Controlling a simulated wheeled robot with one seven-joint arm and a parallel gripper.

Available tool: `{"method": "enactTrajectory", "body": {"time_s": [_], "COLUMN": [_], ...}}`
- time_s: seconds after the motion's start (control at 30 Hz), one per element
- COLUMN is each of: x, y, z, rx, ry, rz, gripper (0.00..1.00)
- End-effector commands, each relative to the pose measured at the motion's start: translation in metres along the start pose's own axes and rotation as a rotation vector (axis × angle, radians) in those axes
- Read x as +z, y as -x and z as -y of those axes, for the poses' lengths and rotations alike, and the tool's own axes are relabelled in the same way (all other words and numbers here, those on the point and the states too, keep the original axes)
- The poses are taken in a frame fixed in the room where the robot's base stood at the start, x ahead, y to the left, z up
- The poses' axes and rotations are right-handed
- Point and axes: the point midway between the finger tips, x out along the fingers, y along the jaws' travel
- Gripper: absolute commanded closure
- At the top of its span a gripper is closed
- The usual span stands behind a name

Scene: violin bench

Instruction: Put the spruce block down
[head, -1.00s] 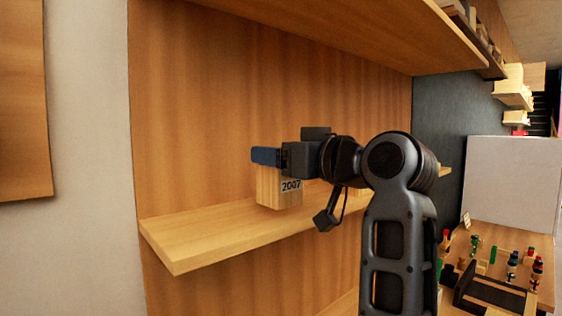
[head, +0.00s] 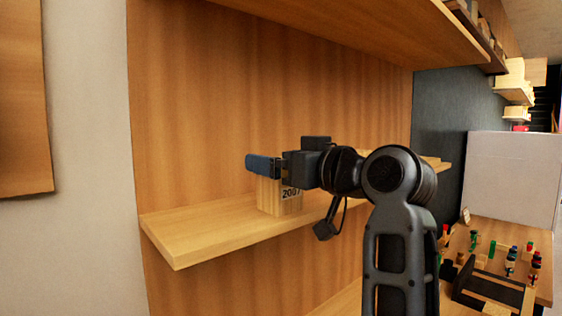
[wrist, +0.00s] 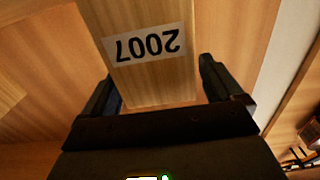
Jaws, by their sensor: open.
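The spruce block (head: 278,200) is a pale wooden block with a "2007" label. It stands upright on the lower wooden shelf (head: 200,237) in the head view. My gripper (head: 262,166) is at the upper part of the block, its fingers reaching left. In the wrist view the block (wrist: 150,78) lies between the two fingers of my gripper (wrist: 158,88), with its label upside down. The jaws are open, with a gap visible beside the right finger. The far side of the block is hidden.
An upper shelf (head: 370,25) overhangs the block and my arm. The lower shelf is bare to the left of the block. At the lower right, a bench (head: 545,285) holds small bottles and tools. A white panel (head: 515,175) stands behind it.

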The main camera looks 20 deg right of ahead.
Motion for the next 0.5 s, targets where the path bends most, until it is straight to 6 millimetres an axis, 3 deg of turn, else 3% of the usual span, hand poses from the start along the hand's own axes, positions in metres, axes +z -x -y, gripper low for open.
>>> {"method": "enactTrajectory", "body": {"time_s": [0.13,0.27,0.5], "x": [-0.005,-0.001,-0.001], "y": [0.000,0.014,0.063], "z": [0.000,-0.001,-0.001], "rx": [-0.001,0.002,0.004], "ry": [0.000,0.001,0.003], "rz": [-0.001,-0.002,-0.003], "gripper": [0.07,0.07,0.07]}}
